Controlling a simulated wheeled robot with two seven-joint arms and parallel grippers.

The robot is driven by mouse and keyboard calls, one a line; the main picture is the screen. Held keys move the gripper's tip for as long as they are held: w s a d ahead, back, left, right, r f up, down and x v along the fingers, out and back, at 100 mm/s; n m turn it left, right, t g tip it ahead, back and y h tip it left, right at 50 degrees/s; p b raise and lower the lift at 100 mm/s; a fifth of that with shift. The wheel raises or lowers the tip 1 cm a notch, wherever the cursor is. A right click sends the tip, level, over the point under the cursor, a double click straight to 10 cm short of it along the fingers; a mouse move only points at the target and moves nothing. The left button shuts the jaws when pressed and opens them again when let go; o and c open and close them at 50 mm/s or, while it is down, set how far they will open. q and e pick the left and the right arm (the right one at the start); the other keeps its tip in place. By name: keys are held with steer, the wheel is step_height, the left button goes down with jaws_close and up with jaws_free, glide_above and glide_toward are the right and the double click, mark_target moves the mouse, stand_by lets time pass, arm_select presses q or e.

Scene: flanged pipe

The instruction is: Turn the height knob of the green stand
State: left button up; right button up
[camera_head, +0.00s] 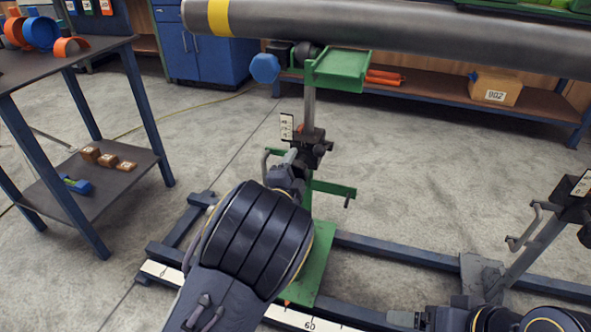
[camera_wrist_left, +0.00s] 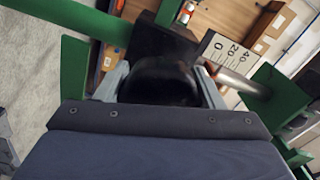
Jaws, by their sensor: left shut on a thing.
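The green stand (camera_head: 319,262) stands on the blue floor rails, with its green cradle (camera_head: 340,70) just below the grey pipe (camera_head: 400,28). A black clamp block (camera_head: 314,142) sits on its post beside a small white scale plate (camera_head: 287,127). My left gripper (camera_head: 291,160) is at the stand just below that block. In the left wrist view its two fingers (camera_wrist_left: 160,85) are closed around the black height knob (camera_wrist_left: 160,88), one on each side. The gripper largely hides the knob in the head view. My right gripper (camera_head: 405,319) is low at the bottom right, its fingers unclear.
A blue hand knob (camera_head: 265,68) sticks out left of the cradle. A second stand (camera_head: 530,243) is at the right. A dark table (camera_head: 60,62) stands at the left. A box (camera_head: 495,87) lies on the back shelf. Open concrete floor lies between.

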arm_select(q)
steer(key=shift+f, duration=0.1)
steer(key=o, duration=1)
steer(key=p+v, duration=0.1)
steer(key=v, duration=0.7)
steer(key=shift+p, duration=0.4)
